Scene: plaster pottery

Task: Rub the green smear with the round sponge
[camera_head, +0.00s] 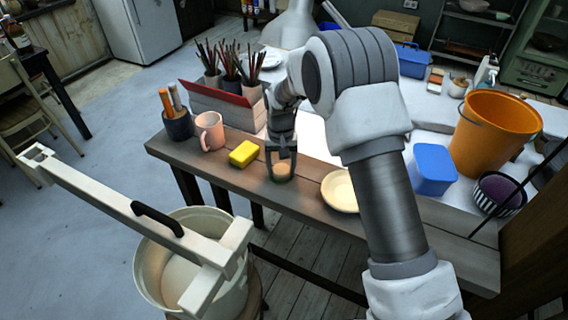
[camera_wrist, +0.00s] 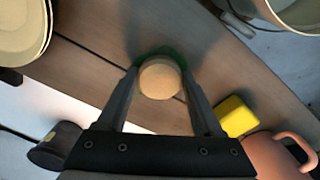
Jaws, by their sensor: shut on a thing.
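The round sponge (camera_wrist: 160,79) is tan and sits between the fingertips of my gripper (camera_wrist: 158,84), which is shut on it. In the head view the sponge (camera_head: 282,170) is at the wooden bench top, held in my gripper (camera_head: 281,174). The green smear (camera_wrist: 158,53) shows as a dark green edge around the sponge in the wrist view; the rest of it is hidden beneath the sponge. I cannot tell whether the sponge touches the bench.
A yellow sponge (camera_head: 243,154) and a pink mug (camera_head: 210,131) stand left of my gripper. A cream plate (camera_head: 340,191) lies to the right. A blue container (camera_head: 432,169) and orange bucket (camera_head: 493,132) stand farther right. A white bucket (camera_head: 190,265) is below the bench's front edge.

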